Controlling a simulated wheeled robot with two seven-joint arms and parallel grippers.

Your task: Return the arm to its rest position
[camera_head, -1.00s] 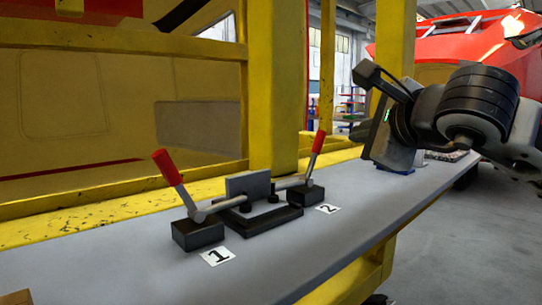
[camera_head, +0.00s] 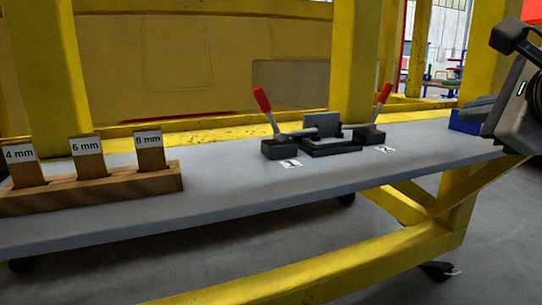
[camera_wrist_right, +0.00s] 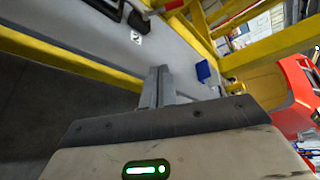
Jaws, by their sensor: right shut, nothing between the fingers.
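My right arm enters at the right edge of the head view. Its gripper (camera_head: 478,103) points left above the right end of the grey bench (camera_head: 235,205). In the right wrist view its two grey fingers (camera_wrist_right: 158,72) lie together, empty, above or beside the bench. The gripper is apart from the clamp fixture. My left gripper is in neither view.
A fixture with a grey block (camera_head: 328,122) stands between two red-handled clamps, marked 1 (camera_head: 263,99) and 2 (camera_head: 384,93). A wooden rack (camera_head: 110,188) holds gauges at left. A blue box (camera_head: 464,123) is near my right gripper. Yellow frame posts stand behind.

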